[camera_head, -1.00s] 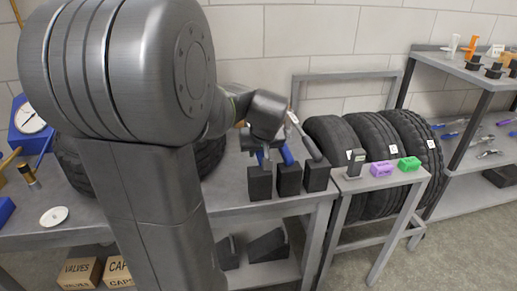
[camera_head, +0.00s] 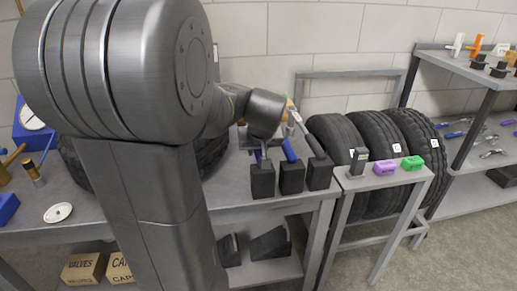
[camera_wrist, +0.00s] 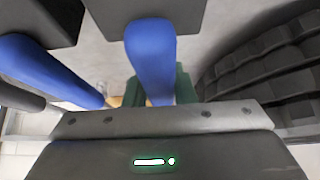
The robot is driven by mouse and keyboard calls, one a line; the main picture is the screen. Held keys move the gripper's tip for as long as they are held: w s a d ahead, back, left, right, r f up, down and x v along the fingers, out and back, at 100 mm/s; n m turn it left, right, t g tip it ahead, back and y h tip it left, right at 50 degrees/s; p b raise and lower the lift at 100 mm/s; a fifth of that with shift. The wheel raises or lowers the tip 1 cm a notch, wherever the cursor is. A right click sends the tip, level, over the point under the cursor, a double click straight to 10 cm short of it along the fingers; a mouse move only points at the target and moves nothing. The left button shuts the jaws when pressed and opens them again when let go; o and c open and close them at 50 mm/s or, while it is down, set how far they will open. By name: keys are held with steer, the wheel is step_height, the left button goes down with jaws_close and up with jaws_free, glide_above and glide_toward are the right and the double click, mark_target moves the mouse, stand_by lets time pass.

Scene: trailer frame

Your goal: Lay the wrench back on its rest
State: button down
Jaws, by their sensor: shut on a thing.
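Three black blocks stand side by side at the bench's front right: a left block (camera_head: 262,180), a middle block (camera_head: 291,178) and a right block (camera_head: 318,173). Each has a tool shaft or handle rising from its top. The middle one has a blue handle (camera_head: 288,150), which I take for the wrench; it also shows in the wrist view (camera_wrist: 150,60), running from a black block to my jaws. My gripper (camera_head: 286,118) is shut on it just above the block. The jaws and the wrench's far end are mostly hidden. Another blue handle (camera_wrist: 45,70) is close beside, apart from the jaws.
A shelf (camera_head: 470,70) with tools is further right. A white disc (camera_head: 58,212) lies on the left bench.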

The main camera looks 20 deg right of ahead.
steer(key=c, duration=1.3)
jaws_free()
steer(key=shift+o, duration=0.9)
steer(key=p+v, duration=0.3)
steer(key=v, duration=1.1)
steer(key=shift+p, duration=0.3)
steer(key=shift+f, duration=0.15)
steer(key=b+x, duration=0.3)
steer(key=x, duration=1.1)
steer(key=shift+b, duration=0.4)
steer(key=shift+s+d+r, duration=0.1)
steer(key=shift+d+r, duration=0.1)
steer(key=shift+d, duration=0.25)
